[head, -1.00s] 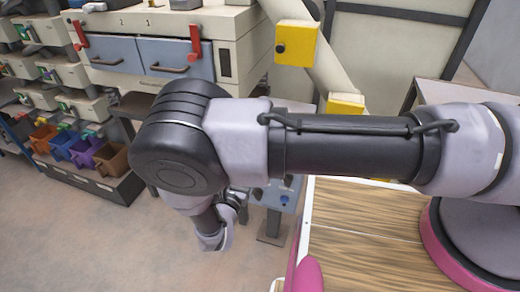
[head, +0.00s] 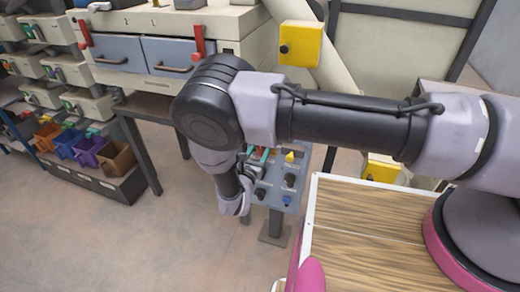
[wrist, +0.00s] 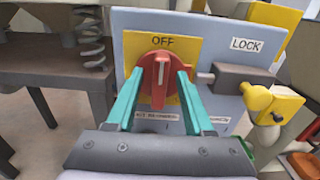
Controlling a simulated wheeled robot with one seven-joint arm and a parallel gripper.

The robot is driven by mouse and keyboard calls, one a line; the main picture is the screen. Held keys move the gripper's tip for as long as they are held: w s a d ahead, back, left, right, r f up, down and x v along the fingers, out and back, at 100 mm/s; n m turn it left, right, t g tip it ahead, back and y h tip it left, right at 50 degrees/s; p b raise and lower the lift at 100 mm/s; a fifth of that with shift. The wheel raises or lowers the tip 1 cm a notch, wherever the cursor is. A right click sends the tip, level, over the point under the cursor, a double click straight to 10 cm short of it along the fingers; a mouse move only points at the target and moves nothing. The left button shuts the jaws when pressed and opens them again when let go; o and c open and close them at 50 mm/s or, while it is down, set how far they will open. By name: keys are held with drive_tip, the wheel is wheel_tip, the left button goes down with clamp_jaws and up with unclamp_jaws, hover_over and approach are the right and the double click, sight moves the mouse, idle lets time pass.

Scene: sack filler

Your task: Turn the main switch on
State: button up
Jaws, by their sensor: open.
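The main switch (wrist: 161,72) is a red rotary knob on a yellow plate (wrist: 187,47) marked OFF, in the wrist view. Its ridge stands upright, with its pale line toward OFF. My gripper (wrist: 160,84) is open, its teal fingers on either side of the knob's lower half; I cannot tell whether they touch it. In the head view, my gripper (head: 262,155) is at the grey-blue control panel (head: 271,199), and my wrist hides much of the panel and the switch.
Right of the knob is a dark grey bolt (wrist: 243,80) under a LOCK label (wrist: 246,45), with a yellow part (wrist: 257,98) beside it. A wood-topped table (head: 365,225) stands right of the panel. Open floor (head: 190,240) lies to the left.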

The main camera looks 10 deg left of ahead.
clamp_jaws()
drive_tip(key=shift+m, duration=0.3)
drive_tip(key=m, duration=0.3)
drive_tip(key=shift+d+m, duration=0.1)
drive_tip(key=shift+m, duration=0.2)
drive_tip(key=m, duration=0.4)
drive_tip(key=shift+d+f+m, duration=0.1)
drive_tip(key=shift+d+m, duration=0.05)
drive_tip(key=shift+m, duration=0.15)
drive_tip(key=m, duration=0.4)
drive_tip(key=shift+f, duration=0.15)
drive_tip(key=m, duration=0.5)
drive_tip(key=shift+d+f, duration=0.1)
drive_tip(key=shift+f, duration=0.05)
